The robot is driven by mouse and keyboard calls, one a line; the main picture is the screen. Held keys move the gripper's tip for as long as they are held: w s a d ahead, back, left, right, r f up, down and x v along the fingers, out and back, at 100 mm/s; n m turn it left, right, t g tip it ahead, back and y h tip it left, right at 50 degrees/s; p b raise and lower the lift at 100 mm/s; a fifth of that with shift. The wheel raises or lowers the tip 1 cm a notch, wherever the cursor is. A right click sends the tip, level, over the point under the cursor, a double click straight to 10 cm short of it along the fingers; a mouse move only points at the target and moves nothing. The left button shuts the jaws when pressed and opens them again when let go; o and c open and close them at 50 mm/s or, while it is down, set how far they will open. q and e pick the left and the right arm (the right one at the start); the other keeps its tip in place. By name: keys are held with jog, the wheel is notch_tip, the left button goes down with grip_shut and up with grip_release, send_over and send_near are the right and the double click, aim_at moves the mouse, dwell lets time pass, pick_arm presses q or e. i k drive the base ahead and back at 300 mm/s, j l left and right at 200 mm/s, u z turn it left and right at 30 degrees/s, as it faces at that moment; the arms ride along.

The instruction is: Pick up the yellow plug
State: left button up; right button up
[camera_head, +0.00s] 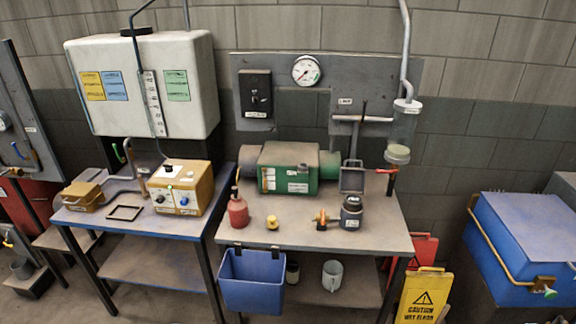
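A small yellow plug (272,223) sits on the grey-topped workbench (300,239), near its front edge and left of the middle. A red bottle (238,211) stands to its left, apart from it. To its right, also apart, a small brass-coloured fitting (321,219) lies beside a dark round jar (351,212). Neither of my grippers shows in the head view.
A green box-shaped machine (288,169) stands behind the plug. A blue bin (252,279) hangs at the bench's front left. The left table (90,219) holds a yellow control box (179,188). A yellow caution sign (424,297) stands at the bench's right.

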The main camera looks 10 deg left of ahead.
aim_at(272, 224)
jog(key=i+l+z, duration=0.1)
jog(key=i, duration=0.9)
jog(key=i+l+z, duration=0.1)
jog(key=i, duration=0.85)
